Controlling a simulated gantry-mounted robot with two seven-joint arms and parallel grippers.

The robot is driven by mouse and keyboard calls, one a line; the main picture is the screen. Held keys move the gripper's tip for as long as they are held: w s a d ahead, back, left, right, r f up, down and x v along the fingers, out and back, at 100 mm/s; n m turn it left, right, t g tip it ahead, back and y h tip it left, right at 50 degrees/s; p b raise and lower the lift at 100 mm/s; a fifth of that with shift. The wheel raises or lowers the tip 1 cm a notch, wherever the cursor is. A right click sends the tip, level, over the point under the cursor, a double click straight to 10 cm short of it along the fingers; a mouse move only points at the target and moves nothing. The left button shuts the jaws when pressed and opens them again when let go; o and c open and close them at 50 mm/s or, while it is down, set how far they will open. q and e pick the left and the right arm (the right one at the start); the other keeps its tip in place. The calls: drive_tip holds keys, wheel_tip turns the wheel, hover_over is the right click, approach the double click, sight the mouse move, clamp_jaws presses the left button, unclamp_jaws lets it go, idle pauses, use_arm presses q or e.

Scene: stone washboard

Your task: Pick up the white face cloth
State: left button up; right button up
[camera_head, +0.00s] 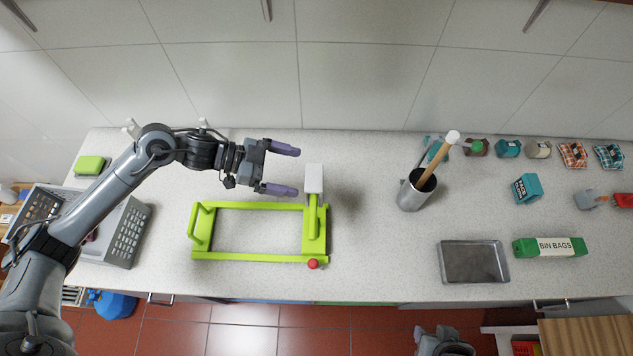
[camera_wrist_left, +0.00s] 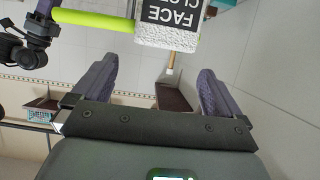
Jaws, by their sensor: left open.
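The white face cloth (camera_head: 314,178) is a small white block at the upper end of a lime-green frame (camera_head: 255,258) on the counter. In the left wrist view the white face cloth (camera_wrist_left: 165,38) carries a black label reading FACE CLOTH and is cut off by the top edge. My left gripper (camera_head: 284,170) is open and empty, just left of the cloth, its purple fingers pointing towards it. In the left wrist view my left gripper (camera_wrist_left: 155,88) shows nothing between its fingers.
A metal pot (camera_head: 412,196) with utensils stands right of the frame. Further right are a metal tray (camera_head: 474,262), a green bin bags box (camera_head: 550,247) and several small packs along the wall. A grey basket (camera_head: 128,232) is at the left. Counter between frame and pot is clear.

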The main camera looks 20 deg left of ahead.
sight(320, 177)
use_arm(q)
drive_tip(key=p+x, duration=0.1)
drive_tip(key=x, duration=0.4)
drive_tip(key=shift+w+d+f+p, duration=0.15)
drive_tip(key=shift+w+p, duration=0.15)
drive_tip(key=shift+w+d+f, duration=0.25)
drive_tip(key=shift+d+f, duration=0.1)
drive_tip(key=shift+d, duration=0.2)
drive_tip(key=c, duration=0.8)
